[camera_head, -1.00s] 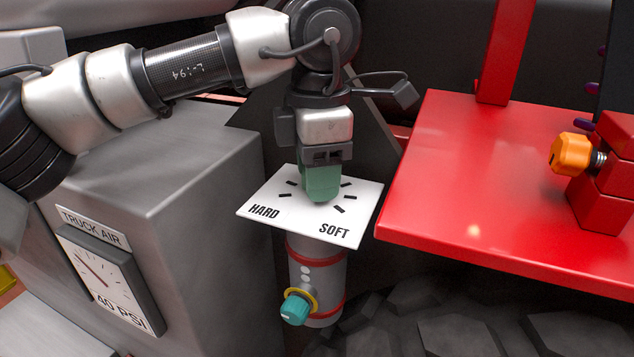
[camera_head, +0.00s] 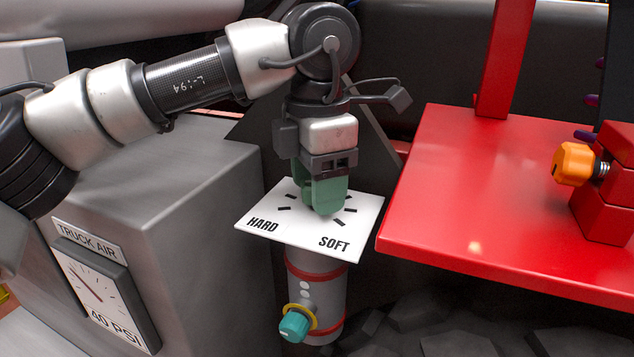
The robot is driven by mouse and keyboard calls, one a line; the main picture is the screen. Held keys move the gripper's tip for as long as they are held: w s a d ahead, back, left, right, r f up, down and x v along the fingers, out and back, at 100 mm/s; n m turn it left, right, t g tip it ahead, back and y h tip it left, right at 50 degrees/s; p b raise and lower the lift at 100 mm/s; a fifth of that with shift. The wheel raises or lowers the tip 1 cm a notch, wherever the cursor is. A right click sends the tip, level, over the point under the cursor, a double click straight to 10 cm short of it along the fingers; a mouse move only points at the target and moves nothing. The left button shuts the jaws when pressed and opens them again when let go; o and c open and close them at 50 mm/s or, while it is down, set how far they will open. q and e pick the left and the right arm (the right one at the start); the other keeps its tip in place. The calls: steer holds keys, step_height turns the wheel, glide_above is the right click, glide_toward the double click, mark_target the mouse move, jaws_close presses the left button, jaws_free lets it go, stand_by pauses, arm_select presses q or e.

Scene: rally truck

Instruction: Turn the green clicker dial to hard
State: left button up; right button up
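The green clicker dial (camera_head: 325,196) is on a white plate (camera_head: 364,227) in the middle of the head view. The plate has black tick marks, with HARD at the left and SOFT at the right front. My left gripper (camera_head: 328,172) points down right over the dial, at its top. The fingers and the green part overlap, so I cannot tell how firmly they close on it. Which mark the dial points to is partly hidden. My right gripper is out of view.
Below the plate is a grey cylinder (camera_head: 323,284) with red bands and a teal knob (camera_head: 294,326). A red shelf (camera_head: 470,190) with an orange knob (camera_head: 575,164) is at the right. A grey box (camera_head: 190,220) with a TRUCK AIR gauge (camera_head: 100,295) is at the left.

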arm_select(q)
steer(key=shift+o, duration=1)
step_height(320, 180, up, 11)
steer(key=shift+f, duration=0.15)
